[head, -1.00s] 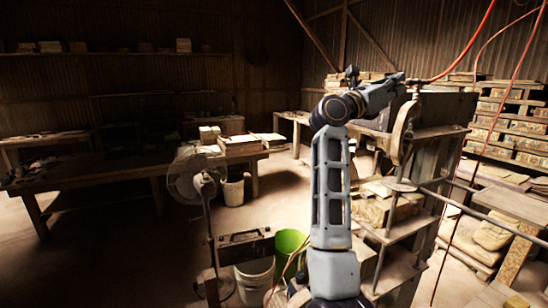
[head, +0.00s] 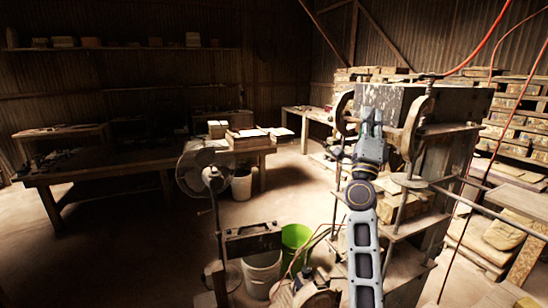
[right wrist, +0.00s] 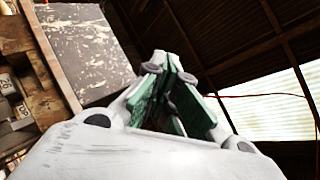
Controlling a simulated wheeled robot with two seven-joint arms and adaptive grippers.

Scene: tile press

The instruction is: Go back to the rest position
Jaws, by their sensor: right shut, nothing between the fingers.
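My right gripper (head: 372,122) is at the end of my right arm in the head view, raised and pointing up in front of the tile press (head: 450,103). In the right wrist view its green-padded fingers (right wrist: 172,75) are together, with nothing between them. The worn grey face of the press (right wrist: 90,50) shows behind and left of the fingers in that view. I cannot tell from the head view how far the gripper is from the press. My left gripper is not in view.
A pedestal fan (head: 196,170), a white bucket (head: 262,275) and a green bucket (head: 295,240) stand left of my arm. A long wooden table (head: 100,172) stands farther left. Stacked shelves (head: 515,125) and hanging red cables (head: 485,50) are at the right. Open floor lies at the lower left.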

